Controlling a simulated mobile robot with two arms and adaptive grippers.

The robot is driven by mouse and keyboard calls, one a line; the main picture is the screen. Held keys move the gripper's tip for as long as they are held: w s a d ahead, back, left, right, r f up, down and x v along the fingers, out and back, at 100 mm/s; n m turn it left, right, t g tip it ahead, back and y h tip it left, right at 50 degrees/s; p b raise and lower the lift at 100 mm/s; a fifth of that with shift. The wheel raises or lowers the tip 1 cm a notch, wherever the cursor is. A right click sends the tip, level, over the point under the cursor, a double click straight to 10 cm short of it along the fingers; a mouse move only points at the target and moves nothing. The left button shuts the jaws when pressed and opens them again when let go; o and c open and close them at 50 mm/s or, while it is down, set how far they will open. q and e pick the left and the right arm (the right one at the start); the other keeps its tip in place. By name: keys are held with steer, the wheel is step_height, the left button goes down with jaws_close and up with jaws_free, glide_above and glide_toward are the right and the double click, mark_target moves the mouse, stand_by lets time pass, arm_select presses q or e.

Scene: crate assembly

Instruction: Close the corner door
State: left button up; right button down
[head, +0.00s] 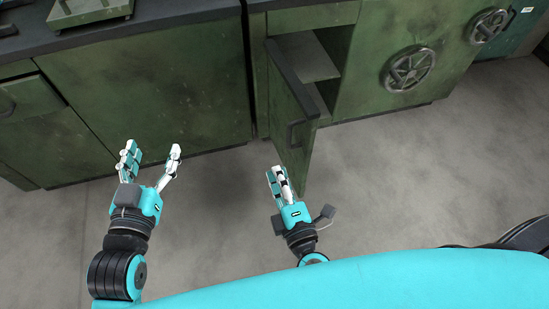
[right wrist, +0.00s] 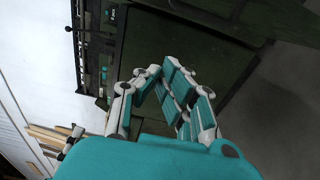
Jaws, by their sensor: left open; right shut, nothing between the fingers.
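The green corner door (head: 285,115) stands ajar in the head view, swung out from the cabinet front towards me. Its outer face, with a dark handle (head: 295,133), faces left, and the cabinet interior (head: 310,58) with a shelf shows to its right. My right gripper (head: 277,172) is shut and empty, beside the outer face near the door's lower free end. I cannot tell whether they touch. The right gripper's fingers also show in the right wrist view (right wrist: 162,76). My left gripper (head: 153,150) is open and empty, in front of the closed cabinets to the left.
Green cabinet fronts (head: 150,85) with a dark worktop (head: 140,35) line the left. Cabinets with round handwheels (head: 409,69) stand to the right of the opening. The grey concrete floor (head: 400,180) is clear to the right of the door.

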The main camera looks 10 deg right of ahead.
arm_select(q)
steer(key=shift+s+a+f+g+y+p, duration=0.25)
steer(key=shift+f+g, duration=0.3)
steer(key=shift+f, duration=0.35)
steer(key=shift+s+a+f+g+y+p, duration=0.1)
steer(key=shift+s+a+f+g+p, duration=0.2)
steer(key=shift+f+g, duration=0.45)
steer(key=shift+s+a+f+g+y+p, duration=0.15)
steer(key=shift+s+f+g, duration=0.25)
steer(key=shift+f, duration=0.6)
arm_select(e)
steer(key=w+d, duration=0.3)
steer(key=w, duration=0.8)
arm_select(q)
steer(key=shift+d, duration=0.1)
arm_select(e)
steer(key=shift+d, duration=0.1)
